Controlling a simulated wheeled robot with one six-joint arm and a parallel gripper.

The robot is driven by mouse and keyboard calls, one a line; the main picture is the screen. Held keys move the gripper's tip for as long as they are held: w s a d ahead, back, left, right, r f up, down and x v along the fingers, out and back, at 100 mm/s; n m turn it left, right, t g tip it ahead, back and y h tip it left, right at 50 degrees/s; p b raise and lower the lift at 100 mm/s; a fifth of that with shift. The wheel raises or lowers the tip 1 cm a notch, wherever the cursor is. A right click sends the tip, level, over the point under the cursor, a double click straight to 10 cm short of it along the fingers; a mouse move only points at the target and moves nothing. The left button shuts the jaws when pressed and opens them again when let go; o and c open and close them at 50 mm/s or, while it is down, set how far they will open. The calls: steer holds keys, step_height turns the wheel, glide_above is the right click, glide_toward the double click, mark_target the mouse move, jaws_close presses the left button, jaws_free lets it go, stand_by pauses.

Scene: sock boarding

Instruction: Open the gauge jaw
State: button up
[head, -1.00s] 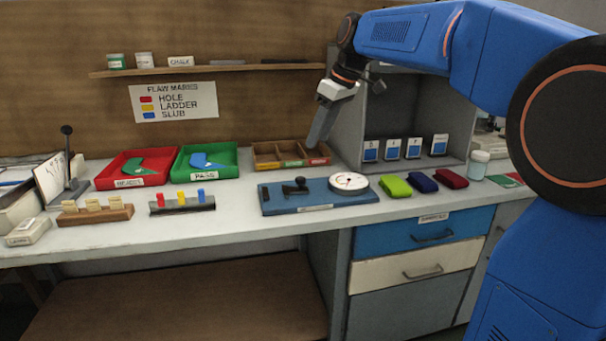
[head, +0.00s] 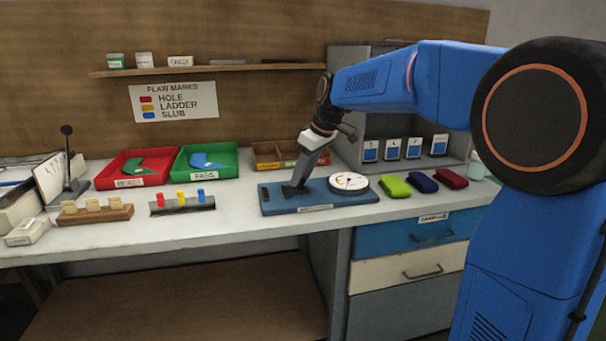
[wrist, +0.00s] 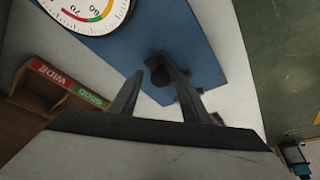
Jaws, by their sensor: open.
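The gauge (head: 318,196) is a blue base plate on the bench with a round white dial (head: 348,182) on its right. In the wrist view the dial (wrist: 88,10) shows at the top left and the blue plate (wrist: 185,45) at the top middle. The dark jaw lever with its round knob (wrist: 160,74) stands on the plate. My gripper (head: 294,190) is over the lever, which it mostly hides in the head view. In the wrist view my gripper (wrist: 165,92) is open, and the knob shows between or just beyond its fingertips. I cannot tell whether they touch.
Green, navy and red folded socks (head: 423,183) lie right of the gauge. A block with coloured pegs (head: 182,204) stands to the left. Red (head: 105,178) and green (head: 232,168) trays and a wooden divided box (head: 262,162) stand behind. The bench front is clear.

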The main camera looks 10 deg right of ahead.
steer(key=shift+c, duration=0.6)
jaws_close()
steer(key=shift+d, duration=3)
steer(key=shift+o, duration=0.6)
jaws_free()
steer(key=shift+r, duration=0.1)
steer(key=v, duration=1.7)
steer(key=shift+s, duration=0.15)
